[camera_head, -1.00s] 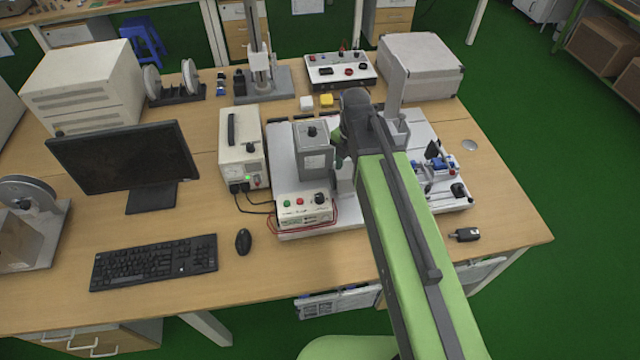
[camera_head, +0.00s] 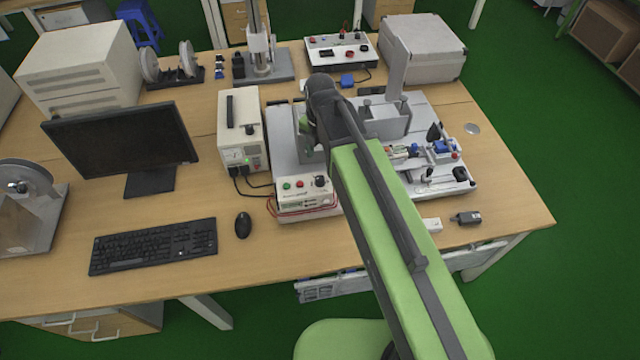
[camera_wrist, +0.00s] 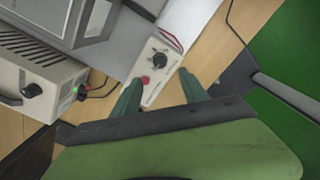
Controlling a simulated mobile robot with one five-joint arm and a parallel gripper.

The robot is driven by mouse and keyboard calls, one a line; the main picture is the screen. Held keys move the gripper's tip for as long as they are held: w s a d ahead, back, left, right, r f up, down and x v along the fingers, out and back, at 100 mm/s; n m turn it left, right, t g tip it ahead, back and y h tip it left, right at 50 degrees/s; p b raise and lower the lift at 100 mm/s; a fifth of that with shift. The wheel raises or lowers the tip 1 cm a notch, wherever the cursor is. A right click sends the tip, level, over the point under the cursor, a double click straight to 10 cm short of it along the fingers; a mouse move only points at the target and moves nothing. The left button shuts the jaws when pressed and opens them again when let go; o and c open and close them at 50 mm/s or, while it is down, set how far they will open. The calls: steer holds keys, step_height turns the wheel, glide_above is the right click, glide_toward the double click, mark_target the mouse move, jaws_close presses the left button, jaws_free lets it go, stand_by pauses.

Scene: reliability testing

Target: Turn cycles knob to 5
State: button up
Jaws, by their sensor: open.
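A white control box (camera_head: 306,199) stands at the front edge of the test rig, with a green button, a red button and a black knob (camera_head: 320,181) on top. In the wrist view the box (camera_wrist: 154,68) shows its black knob (camera_wrist: 161,57) with a marked dial and a red button (camera_wrist: 145,80). The dial numbers are too small to read. My gripper (camera_wrist: 159,79) is open and empty, its two green fingers apart over the box. The knob appears beyond the fingertips, with no visible contact. In the head view my arm partly hides the gripper.
A white power supply (camera_head: 241,150) stands left of the rig, its cables running to the front. Keyboard (camera_head: 153,246), mouse (camera_head: 243,225) and monitor (camera_head: 120,150) are further left. A clamp fixture (camera_head: 440,150) stands right of my arm. Red wires loop around the control box.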

mark_target(320, 178)
step_height(320, 178, down, 10)
steer(key=b, duration=0.8)
steer(key=shift+f+b, duration=0.2)
steer(key=shift+b, duration=0.2)
steer(key=shift+r, duration=0.1)
steer(key=shift+c, duration=0.4)
jaws_close()
